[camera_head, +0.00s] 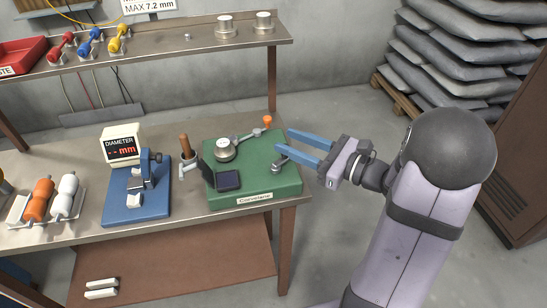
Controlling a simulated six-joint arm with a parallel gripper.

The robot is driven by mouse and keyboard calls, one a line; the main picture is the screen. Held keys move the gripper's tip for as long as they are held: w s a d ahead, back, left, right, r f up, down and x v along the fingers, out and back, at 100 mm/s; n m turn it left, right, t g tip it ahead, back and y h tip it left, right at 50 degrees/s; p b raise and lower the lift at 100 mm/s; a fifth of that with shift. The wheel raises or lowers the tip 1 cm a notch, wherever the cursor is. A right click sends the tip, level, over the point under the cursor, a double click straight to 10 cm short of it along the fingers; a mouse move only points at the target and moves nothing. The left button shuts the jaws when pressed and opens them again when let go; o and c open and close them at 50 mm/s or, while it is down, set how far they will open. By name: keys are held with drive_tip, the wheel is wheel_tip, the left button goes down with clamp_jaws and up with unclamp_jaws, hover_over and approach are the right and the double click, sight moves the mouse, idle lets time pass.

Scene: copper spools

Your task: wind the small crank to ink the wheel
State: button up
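A green machine (255,186) with a white label on its front stands at the right end of the bench. On its top are a round grey wheel or hub (225,153), a grey arm reaching back right to an orange knob (267,120), and a dark square pad (228,181). A small grey crank-like part (277,167) sits near the right edge of the top; I cannot tell for sure which part is the small crank. My gripper (283,141) comes from the right with its blue fingers apart and empty. The lower fingertip overlaps the small grey part's end in view; contact is unclear.
Left of the machine stand a wooden-handled tool (186,147) and a blue diameter gauge (135,203) with a display (122,146). Orange and white spools (40,199) lie further left. A raised shelf (160,48) runs behind.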

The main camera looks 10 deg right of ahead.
sight(280, 158)
drive_tip(key=f, duration=0.1)
drive_tip(key=f+m+b, duration=0.1)
drive_tip(key=s+f+t, duration=0.1)
drive_tip(key=shift+s+d+m, duration=0.1)
drive_tip(key=shift+d+m, duration=0.3)
drive_tip(key=shift+x, duration=0.8)
drive_tip(key=shift+p+x, duration=0.6)
drive_tip(key=shift+x, duration=2.3)
clamp_jaws()
